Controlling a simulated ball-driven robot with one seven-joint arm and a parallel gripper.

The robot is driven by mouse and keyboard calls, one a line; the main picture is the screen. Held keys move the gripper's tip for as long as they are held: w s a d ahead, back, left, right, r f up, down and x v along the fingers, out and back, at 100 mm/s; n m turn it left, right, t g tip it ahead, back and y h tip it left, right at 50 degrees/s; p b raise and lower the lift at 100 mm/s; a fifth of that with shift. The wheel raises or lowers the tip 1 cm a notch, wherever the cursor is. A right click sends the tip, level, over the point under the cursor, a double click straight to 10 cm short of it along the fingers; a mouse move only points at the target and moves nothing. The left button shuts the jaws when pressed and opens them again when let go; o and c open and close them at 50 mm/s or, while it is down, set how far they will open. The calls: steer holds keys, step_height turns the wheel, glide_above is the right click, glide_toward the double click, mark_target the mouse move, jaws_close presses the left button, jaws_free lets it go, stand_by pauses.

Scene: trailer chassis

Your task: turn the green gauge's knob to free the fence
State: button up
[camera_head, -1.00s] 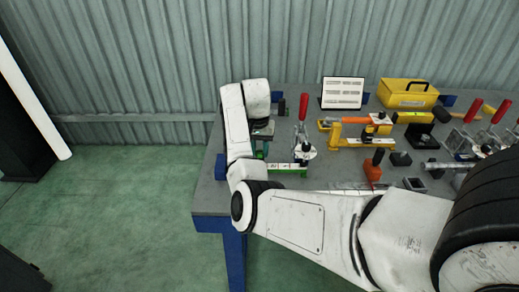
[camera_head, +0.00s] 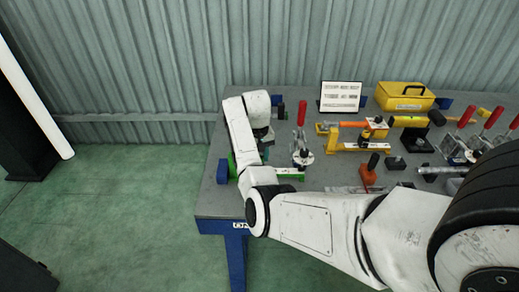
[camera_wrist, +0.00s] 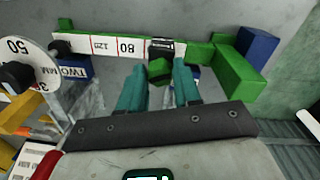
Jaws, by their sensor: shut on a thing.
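The green gauge (camera_head: 289,173) lies at the left end of the bench, partly hidden behind my arm in the head view. In the wrist view its white scale (camera_wrist: 105,45) runs across the top, with a black slider (camera_wrist: 166,48) on it and a green fence (camera_wrist: 238,72) at the right end. My gripper (camera_wrist: 159,82) has teal fingers on either side of a small green piece (camera_wrist: 159,70) just below the slider, which looks like the knob. It is shut on that piece. The fingertips are hidden in the head view.
A white dial (camera_wrist: 22,65) and a blue block (camera_wrist: 76,67) are left of the fingers. A red-handled clamp (camera_head: 301,130) stands behind the green gauge.

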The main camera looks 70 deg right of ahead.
steer(key=n+p, duration=0.2)
steer(key=n, duration=0.1)
steer(key=n+p, duration=0.2)
steer(key=n, duration=0.1)
steer(key=shift+r+n, duration=0.2)
steer(key=shift+n, duration=0.1)
steer(key=n+p, duration=0.1)
steer(key=n, duration=0.2)
steer(key=shift+f, duration=0.1)
steer(key=shift+d+n+t+p, duration=0.1)
steer(key=shift+n+t+p, duration=0.2)
steer(key=shift+n, duration=1.4)
steer(key=o, duration=1.1)
steer(key=shift+c, duration=0.2)
step_height(320, 180, up, 11)
steer(key=b, duration=0.1)
steer(key=shift+a+f+b, duration=0.15)
steer(key=shift+a+b, duration=0.1)
steer(key=shift+b, duration=0.05)
steer(key=shift+s, duration=0.1)
